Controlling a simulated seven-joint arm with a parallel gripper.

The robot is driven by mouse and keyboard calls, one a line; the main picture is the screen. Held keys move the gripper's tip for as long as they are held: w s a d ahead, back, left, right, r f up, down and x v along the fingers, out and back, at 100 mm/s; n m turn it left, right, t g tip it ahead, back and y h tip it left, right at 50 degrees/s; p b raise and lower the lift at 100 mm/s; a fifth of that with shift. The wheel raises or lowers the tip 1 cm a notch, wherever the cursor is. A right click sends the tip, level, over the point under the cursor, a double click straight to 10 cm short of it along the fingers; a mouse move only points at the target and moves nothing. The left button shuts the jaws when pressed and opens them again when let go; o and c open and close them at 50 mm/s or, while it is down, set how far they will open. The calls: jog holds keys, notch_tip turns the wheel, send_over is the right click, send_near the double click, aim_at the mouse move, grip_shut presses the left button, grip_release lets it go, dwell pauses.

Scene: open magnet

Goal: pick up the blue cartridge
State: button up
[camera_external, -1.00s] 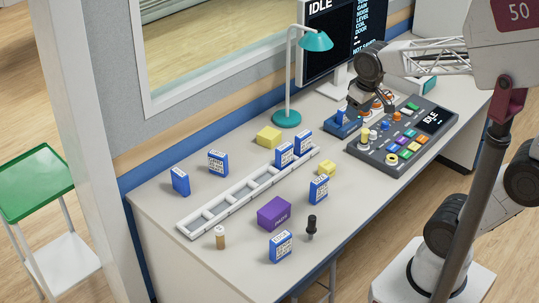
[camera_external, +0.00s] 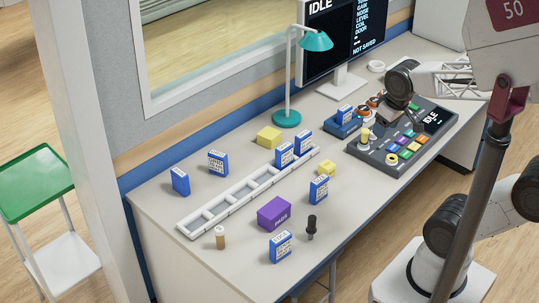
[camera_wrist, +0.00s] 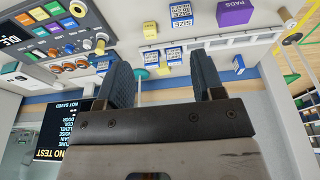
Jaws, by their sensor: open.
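Several blue cartridges with white labels stand on the desk. In the external view two are at the back left, one (camera_external: 180,181) and another (camera_external: 218,163). Two more, one (camera_external: 284,154) and one (camera_external: 302,142), are at the white rack's far end. One (camera_external: 319,189) stands right of the rack and one (camera_external: 280,246) near the front edge. Another (camera_external: 345,115) sits in a small blue tray (camera_external: 341,128) beside the console. My gripper (camera_wrist: 163,80) is open and empty in the wrist view, its fingers apart. In the external view its fingertips are hard to make out, above the console.
The white rack (camera_external: 213,213) has several empty slots. A purple box (camera_external: 273,214), yellow blocks (camera_external: 268,137), a dark dropper-like item (camera_external: 311,227) and a small vial (camera_external: 219,237) stand around it. A teal lamp (camera_external: 287,118), a monitor (camera_external: 340,40) and the button console (camera_external: 405,140) are farther back.

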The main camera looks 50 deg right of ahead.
jog(key=shift+w, duration=0.1)
jog(key=m+g, duration=0.3)
jog(key=m, duration=1.5)
send_over(320, 179)
notch_tip(320, 179, down, 23)
jog(key=shift+a+r, duration=0.15)
jog(key=shift+r, duration=0.05)
jog(key=shift+f, duration=0.25)
jog(key=shift+f, duration=0.1)
jog(key=shift+f, duration=1.15)
jog(key=shift+f, duration=0.1)
jog(key=shift+f, duration=2.5)
